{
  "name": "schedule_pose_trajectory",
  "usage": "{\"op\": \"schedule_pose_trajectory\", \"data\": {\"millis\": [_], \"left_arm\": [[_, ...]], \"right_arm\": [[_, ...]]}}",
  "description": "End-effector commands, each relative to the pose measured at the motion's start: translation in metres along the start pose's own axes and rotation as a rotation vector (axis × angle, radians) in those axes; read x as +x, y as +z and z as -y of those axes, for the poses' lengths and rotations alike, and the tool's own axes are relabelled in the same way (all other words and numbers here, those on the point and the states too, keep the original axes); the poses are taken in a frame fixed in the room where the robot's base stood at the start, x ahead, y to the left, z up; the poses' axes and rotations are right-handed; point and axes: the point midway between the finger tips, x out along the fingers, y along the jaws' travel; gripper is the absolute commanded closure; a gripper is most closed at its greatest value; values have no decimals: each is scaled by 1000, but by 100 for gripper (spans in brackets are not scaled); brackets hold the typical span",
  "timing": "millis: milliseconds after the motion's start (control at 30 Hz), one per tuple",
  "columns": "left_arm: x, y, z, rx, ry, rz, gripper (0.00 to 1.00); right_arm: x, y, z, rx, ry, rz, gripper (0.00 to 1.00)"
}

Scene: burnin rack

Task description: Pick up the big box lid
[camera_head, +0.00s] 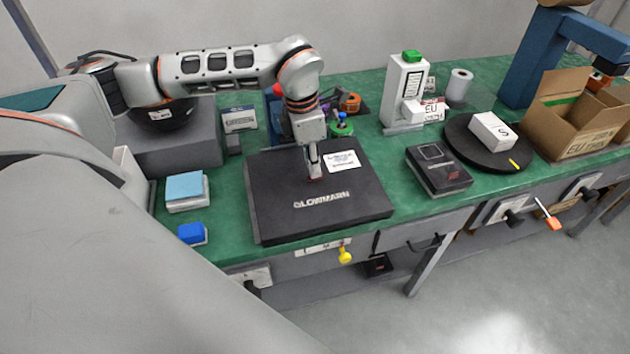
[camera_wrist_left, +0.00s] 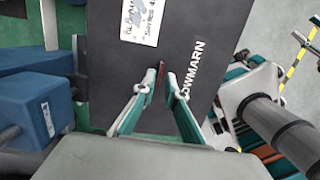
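The big box lid (camera_head: 283,218) is a flat black slab with white lettering and a white label, lying level on the green bench top. My left gripper (camera_head: 314,176) points down at the middle of the lid, beside the label. In the left wrist view its two fingertips (camera_wrist_left: 162,76) stand a little apart, on either side of a small dark red piece (camera_wrist_left: 161,70) on the lid (camera_wrist_left: 200,30). A narrow gap shows between the fingers, and I see no firm grip. Whether the fingertips touch the lid is unclear. My right gripper is not in view.
Left of the lid are a light blue-topped box (camera_head: 186,188) and a blue block (camera_head: 192,234). To the right are a dark box (camera_head: 438,170), a black turntable (camera_head: 500,158) with a white box, and an open carton (camera_head: 580,115).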

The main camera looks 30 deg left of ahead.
Motion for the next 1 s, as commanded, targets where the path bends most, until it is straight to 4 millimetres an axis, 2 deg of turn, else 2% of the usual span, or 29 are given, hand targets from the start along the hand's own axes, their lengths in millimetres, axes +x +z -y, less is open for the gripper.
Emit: {"op": "schedule_pose_trajectory", "data": {"millis": [100, 233, 467, 533, 1000], "left_arm": [[18, -1, 1, -2, -3, -2, 88], [26, 0, 1, -1, -1, 0, 88], [28, 0, 1, 0, 0, 1, 88], [27, 0, 1, 0, 0, 1, 100], [24, 0, 1, -1, -1, 1, 100]], "right_arm": [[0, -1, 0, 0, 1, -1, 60], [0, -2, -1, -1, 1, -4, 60], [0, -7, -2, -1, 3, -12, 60], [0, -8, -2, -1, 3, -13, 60], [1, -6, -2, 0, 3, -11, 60]]}}
